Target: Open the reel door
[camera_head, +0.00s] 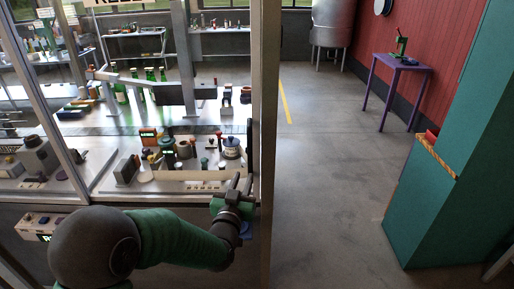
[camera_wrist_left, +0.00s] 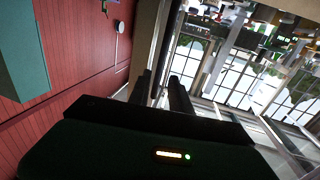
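The reel door is a glazed panel with a pale metal frame (camera_head: 265,120), its upright edge running down the middle of the head view. A sign with partly cut-off letters (camera_head: 112,3) is above it. My left gripper (camera_head: 241,182) is at the lower part of this upright, on its left side, with its fingers pointing up in the picture. The fingers stand apart, and the left wrist view also shows a gap between them (camera_wrist_left: 161,92). I cannot tell whether a handle lies between them or whether they touch the frame. My right gripper is not in view.
Behind the glass is a bench with green bottles (camera_head: 150,76), a pot (camera_head: 231,148) and small devices. To the right are open grey floor (camera_head: 325,190), a teal cabinet (camera_head: 440,200), a purple table (camera_head: 402,63) and a metal tank (camera_head: 332,22).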

